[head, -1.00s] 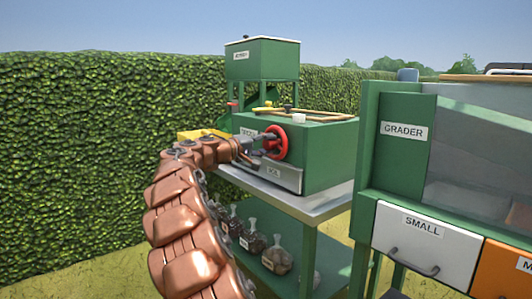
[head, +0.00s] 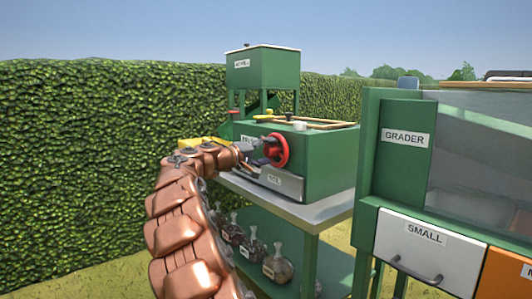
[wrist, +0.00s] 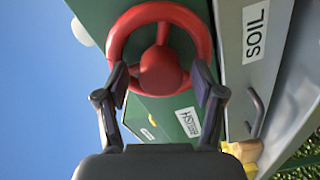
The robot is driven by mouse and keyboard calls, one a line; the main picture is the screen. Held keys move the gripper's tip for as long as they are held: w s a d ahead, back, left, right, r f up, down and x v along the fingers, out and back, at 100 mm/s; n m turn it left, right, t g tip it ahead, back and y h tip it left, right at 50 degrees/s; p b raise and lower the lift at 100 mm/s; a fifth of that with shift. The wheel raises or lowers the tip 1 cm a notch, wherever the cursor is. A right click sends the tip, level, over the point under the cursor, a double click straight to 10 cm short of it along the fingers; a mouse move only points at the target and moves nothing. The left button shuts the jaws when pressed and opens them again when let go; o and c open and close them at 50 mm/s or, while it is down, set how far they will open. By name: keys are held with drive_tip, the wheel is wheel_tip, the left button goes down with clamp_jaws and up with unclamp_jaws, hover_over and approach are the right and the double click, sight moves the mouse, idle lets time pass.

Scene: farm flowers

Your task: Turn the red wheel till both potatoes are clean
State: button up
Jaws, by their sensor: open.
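The red wheel (head: 277,151) is on the front of the green washer box (head: 325,160). In the wrist view the wheel's rim (wrist: 159,13) and hub fill the upper middle. My gripper (wrist: 160,84) is open, with one finger on each side of the lower wheel and hub. Its tips are at or very near the rim, and I cannot tell whether they touch. In the head view my gripper (head: 262,151) reaches the wheel from the left. I cannot make out either potato.
A drawer marked SOIL (head: 282,181) is below the wheel. A green hopper (head: 263,70) stands behind the box. Several glass jars (head: 278,262) are on the lower shelf. The green grader (head: 372,160) stands close on the right, and a hedge (head: 80,150) is at the left.

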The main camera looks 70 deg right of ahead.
drive_tip(key=shift+a, duration=0.1)
drive_tip(key=v, duration=1.1)
drive_tip(key=shift+w+a, duration=0.15)
drive_tip(key=shift+a, duration=0.2)
